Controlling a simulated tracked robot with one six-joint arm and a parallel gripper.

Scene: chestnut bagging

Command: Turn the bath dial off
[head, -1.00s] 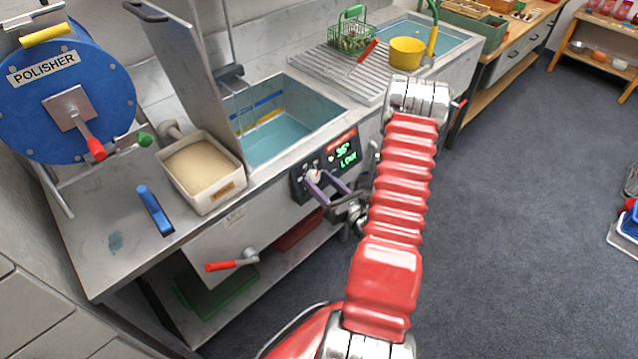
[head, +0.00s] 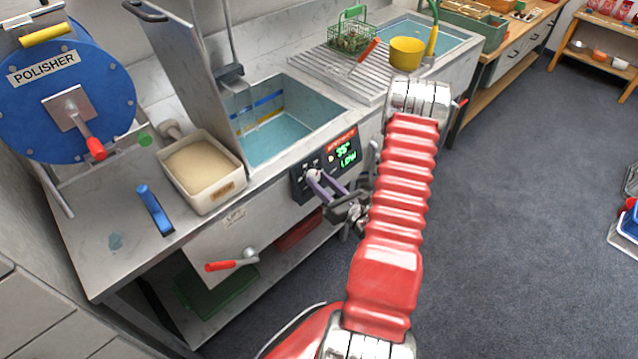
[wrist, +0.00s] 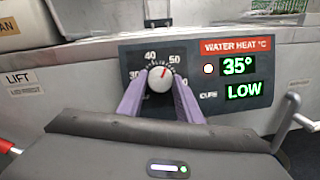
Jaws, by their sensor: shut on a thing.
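The bath dial is a round white knob (wrist: 160,80) with a red pointer mark, on the dark water heat panel (wrist: 195,62) of the sink front. In the wrist view the pointer leans slightly right of straight up, between the 40 and 50 marks. The display (wrist: 240,78) reads 35° and LOW in green, with a small lit lamp beside it. My gripper (wrist: 158,92) has its two purple fingers shut on the knob from both sides. In the head view my gripper (head: 316,178) reaches the panel (head: 337,157) from the lower right and covers most of the knob.
The bath (head: 268,148) with blue water lies behind the panel. A bin of pale grain (head: 228,192) and a blue-handled tool (head: 154,210) sit on the counter at left. A red-handled crank (head: 232,264) juts out below. Open floor lies at right.

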